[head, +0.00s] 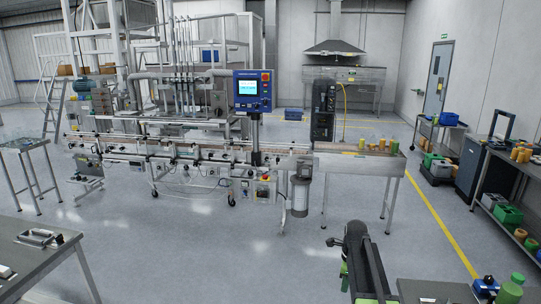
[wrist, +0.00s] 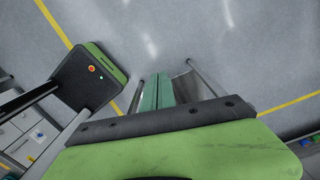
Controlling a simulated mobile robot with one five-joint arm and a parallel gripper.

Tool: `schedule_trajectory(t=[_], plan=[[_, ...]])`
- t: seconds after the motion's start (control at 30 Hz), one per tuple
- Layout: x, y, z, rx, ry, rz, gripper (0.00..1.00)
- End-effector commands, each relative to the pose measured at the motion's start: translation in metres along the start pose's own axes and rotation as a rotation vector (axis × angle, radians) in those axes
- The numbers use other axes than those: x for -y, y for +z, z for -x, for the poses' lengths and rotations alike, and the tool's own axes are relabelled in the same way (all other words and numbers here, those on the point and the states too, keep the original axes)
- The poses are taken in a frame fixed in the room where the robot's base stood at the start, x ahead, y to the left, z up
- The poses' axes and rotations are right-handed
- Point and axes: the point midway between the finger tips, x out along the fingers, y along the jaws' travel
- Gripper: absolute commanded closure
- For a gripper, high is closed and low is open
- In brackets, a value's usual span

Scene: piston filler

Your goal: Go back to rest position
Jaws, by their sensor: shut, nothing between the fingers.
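My gripper (wrist: 158,86) shows in the wrist view as two teal fingers side by side, shut with nothing between them. Only bare grey floor lies beyond the fingertips. In the head view my black and green arm stands at the bottom, right of centre, over open floor and apart from the machine. The fingers cannot be made out there. The piston filler (head: 190,100) with its conveyor (head: 185,147) stands further back, left of centre.
A control screen (head: 252,88) stands above the conveyor. Shelves (head: 500,180) line the right side. The floor between is clear, with a yellow line (head: 440,225).

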Motion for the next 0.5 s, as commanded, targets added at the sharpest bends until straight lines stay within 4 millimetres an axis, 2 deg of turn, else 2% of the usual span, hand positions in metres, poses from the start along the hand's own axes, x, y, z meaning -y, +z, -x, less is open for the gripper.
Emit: schedule_trajectory(t=[0.03, 0.07, 0.1, 0.2, 0.33, 0.4, 0.5], plan=[[-0.045, 0.028, -0.011, -0.002, 0.003, 0.181, 1.00], [-0.068, 0.042, -0.015, -0.004, 0.005, 0.313, 1.00], [-0.099, 0.058, -0.018, -0.006, 0.008, 0.506, 1.00], [-0.159, 0.071, -0.021, -0.011, 0.015, 0.961, 1.00], [-0.196, 0.054, -0.018, -0.014, 0.026, 1.444, 1.00], [-0.202, 0.050, -0.018, -0.013, 0.031, 1.654, 1.00], [-0.199, 0.051, -0.018, -0.010, 0.036, 1.870, 1.00]])
